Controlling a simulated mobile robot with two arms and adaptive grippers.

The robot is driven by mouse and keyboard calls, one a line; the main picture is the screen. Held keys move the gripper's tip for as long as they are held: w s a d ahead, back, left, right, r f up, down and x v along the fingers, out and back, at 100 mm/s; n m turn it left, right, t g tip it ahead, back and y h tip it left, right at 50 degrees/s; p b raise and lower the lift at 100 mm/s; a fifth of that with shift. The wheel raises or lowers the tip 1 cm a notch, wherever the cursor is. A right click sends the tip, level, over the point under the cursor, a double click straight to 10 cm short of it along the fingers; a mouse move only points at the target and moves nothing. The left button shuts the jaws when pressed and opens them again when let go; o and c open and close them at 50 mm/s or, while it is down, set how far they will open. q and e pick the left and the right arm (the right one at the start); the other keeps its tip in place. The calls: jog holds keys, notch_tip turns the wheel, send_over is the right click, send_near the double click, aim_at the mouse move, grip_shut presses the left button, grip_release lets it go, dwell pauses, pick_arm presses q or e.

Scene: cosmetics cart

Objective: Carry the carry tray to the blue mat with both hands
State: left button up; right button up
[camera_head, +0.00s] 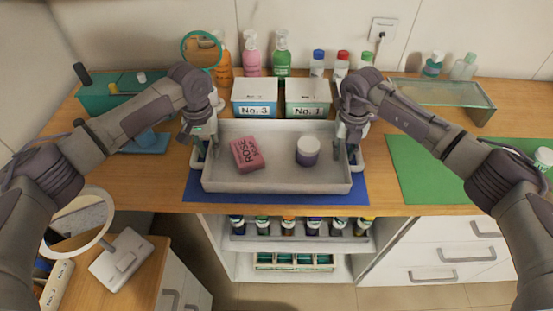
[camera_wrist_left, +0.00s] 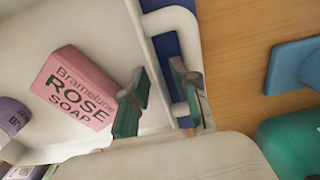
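The grey carry tray (camera_head: 278,184) is level over the blue mat (camera_head: 190,188), whose blue edge shows at the front and both sides. The tray holds a pink rose soap box (camera_head: 247,154) and a white-lidded purple jar (camera_head: 307,151). My left gripper (camera_head: 204,155) is at the tray's left handle. In the left wrist view its fingers (camera_wrist_left: 158,97) stand apart, one inside the tray wall and one by the white handle loop (camera_wrist_left: 178,60). My right gripper (camera_head: 349,156) is at the right handle with its fingers seemingly apart; the contact there is too small to tell.
Two labelled boxes (camera_head: 254,96) stand right behind the tray. Bottles (camera_head: 281,57) line the wall. A green mat (camera_head: 430,170) lies to the right, with a glass-topped stand (camera_head: 440,93) behind it. A round mirror (camera_head: 122,258) stands at lower left.

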pick_arm(q)
notch_tip(320, 180, up, 7)
jog(key=shift+f, duration=0.2)
jog(key=shift+d+r, duration=0.1)
pick_arm(e)
jog(key=shift+r, duration=0.25)
notch_tip(320, 180, up, 12)
jog(key=shift+f, duration=0.2)
dwell(0.3)
